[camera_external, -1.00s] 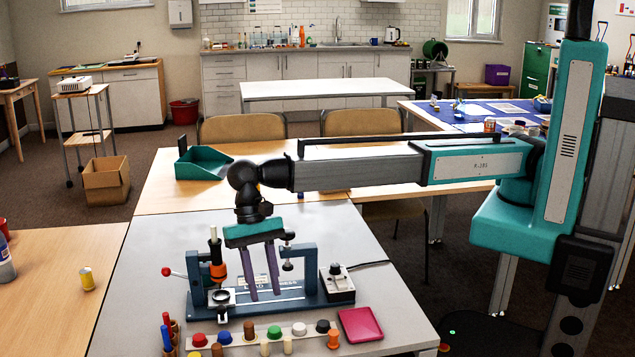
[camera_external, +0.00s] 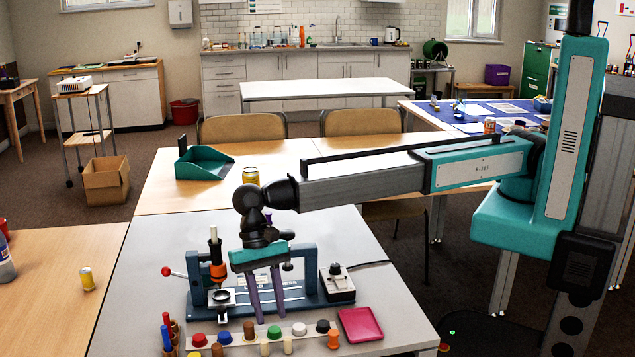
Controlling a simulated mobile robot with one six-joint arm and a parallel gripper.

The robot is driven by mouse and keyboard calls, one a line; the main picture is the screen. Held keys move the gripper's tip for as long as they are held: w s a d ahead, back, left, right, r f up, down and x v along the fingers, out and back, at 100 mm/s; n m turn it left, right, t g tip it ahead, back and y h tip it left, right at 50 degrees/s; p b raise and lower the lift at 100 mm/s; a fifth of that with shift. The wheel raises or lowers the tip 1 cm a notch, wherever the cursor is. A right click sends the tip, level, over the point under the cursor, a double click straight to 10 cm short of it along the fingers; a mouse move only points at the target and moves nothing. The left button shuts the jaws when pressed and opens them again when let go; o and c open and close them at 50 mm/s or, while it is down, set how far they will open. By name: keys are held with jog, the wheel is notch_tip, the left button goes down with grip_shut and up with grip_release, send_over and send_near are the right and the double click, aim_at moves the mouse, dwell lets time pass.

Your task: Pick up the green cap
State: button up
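My gripper (camera_external: 268,317) points down just above and behind the green cap. Its two purple fingers are apart with a gap between them and nothing visible in it. The fingertips look close to the row; whether they touch anything is hard to tell.
A blue press (camera_external: 262,296) stands right behind my fingers, with a control box (camera_external: 337,285) on its right. A pink tray (camera_external: 360,324) lies right of the strip. Small pegs (camera_external: 333,339) stand in front of the row. Pens in a holder (camera_external: 170,330) stand at left.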

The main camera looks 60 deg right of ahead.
aim_at(274, 332)
jog(key=shift+x, duration=1.45)
grip_shut()
